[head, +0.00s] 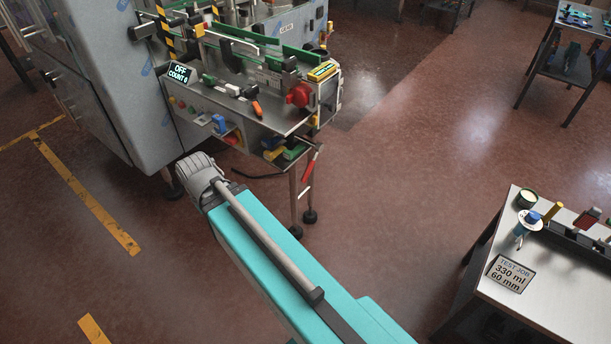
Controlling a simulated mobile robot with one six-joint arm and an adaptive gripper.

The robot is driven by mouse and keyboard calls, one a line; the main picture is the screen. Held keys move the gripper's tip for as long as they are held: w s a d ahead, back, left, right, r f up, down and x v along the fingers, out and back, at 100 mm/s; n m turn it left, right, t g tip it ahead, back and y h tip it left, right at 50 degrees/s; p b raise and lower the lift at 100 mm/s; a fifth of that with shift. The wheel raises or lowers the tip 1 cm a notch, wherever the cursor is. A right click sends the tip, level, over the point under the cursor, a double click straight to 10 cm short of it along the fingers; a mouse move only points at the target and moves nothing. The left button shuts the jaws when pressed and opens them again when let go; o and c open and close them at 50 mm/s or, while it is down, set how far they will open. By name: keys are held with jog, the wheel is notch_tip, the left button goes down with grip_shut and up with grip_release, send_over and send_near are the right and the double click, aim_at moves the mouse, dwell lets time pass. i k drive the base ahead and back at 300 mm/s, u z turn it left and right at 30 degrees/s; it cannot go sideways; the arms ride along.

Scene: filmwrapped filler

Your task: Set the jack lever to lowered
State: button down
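A lever with a red grip (309,170) hangs at a slant beneath the right end of the filling machine (235,115), beside a support leg. It is probably the jack lever, but I cannot read any marking on it. Its upper end is near a dark bracket under the machine's bed. I cannot tell its setting from this view. My gripper is not visible in the head view. A teal beam with a grey rounded end crosses the lower middle, probably part of my own body.
The machine's display (180,73) reads OFF, COUNT 0. A red knob (299,95) sits on its right end. A workbench (527,303) at lower right holds a card (511,273) reading TEST JOB 330 ml 60 mm. The floor between machine and bench is clear.

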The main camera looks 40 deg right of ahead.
aim_at(320, 146)
jog(key=u, duration=0.4)
jog(key=k, duration=1.4)
jog(key=z, duration=0.65)
jog(key=i, duration=0.95)
jog(key=z, duration=0.05)
